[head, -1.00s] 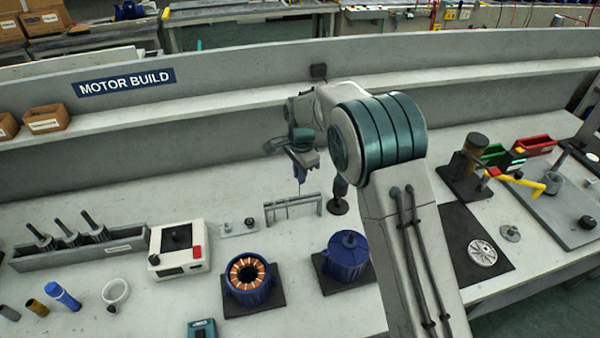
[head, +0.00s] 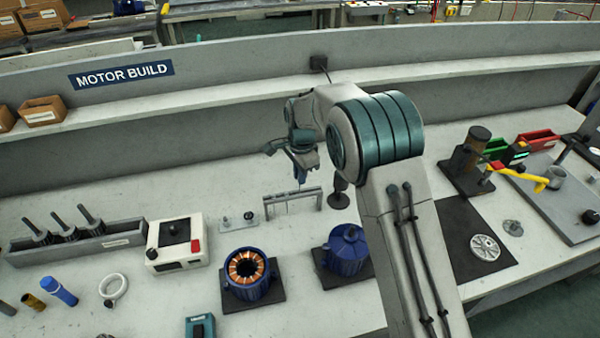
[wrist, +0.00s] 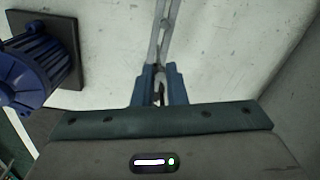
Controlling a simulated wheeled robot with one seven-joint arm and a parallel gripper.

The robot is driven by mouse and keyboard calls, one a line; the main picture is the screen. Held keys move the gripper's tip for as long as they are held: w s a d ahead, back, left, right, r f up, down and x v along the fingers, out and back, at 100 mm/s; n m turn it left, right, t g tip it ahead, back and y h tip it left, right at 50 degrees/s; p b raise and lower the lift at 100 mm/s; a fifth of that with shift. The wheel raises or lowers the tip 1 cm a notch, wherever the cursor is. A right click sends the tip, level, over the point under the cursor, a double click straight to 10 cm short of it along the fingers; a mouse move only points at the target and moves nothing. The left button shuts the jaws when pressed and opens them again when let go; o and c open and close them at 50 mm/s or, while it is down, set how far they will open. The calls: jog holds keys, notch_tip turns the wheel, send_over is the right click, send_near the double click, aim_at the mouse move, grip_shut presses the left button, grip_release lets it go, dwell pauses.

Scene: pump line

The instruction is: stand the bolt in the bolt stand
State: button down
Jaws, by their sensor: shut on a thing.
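My gripper (head: 300,172) hangs over the back middle of the bench. It is shut on a thin, dark bolt (head: 299,186), which points down below the jaws. In the wrist view a small dark part of the bolt (wrist: 158,97) shows between the blue fingers (wrist: 158,84). The bolt stand, a low grey rail on legs (head: 291,201), is directly below my gripper; its long bar also shows in the wrist view (wrist: 165,35), beyond the fingertips. Thin rods show under the rail. I cannot tell whether the bolt's tip touches the stand.
A blue motor housing (head: 346,250) and a copper-wound stator (head: 246,272) stand in front of the stand. A small plate with knobs (head: 238,222) lies to its left, beside a white box with a red button (head: 176,243). Bare bench lies behind it.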

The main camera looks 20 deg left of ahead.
jog(key=shift+f+b, duration=1.55)
jog(key=shift+f, duration=0.95)
jog(key=c, duration=1.1)
grip_release()
jog(key=shift+c, duration=0.2)
jog(key=shift+r+p, duration=1.75)
jog(key=shift+r, duration=1.3)
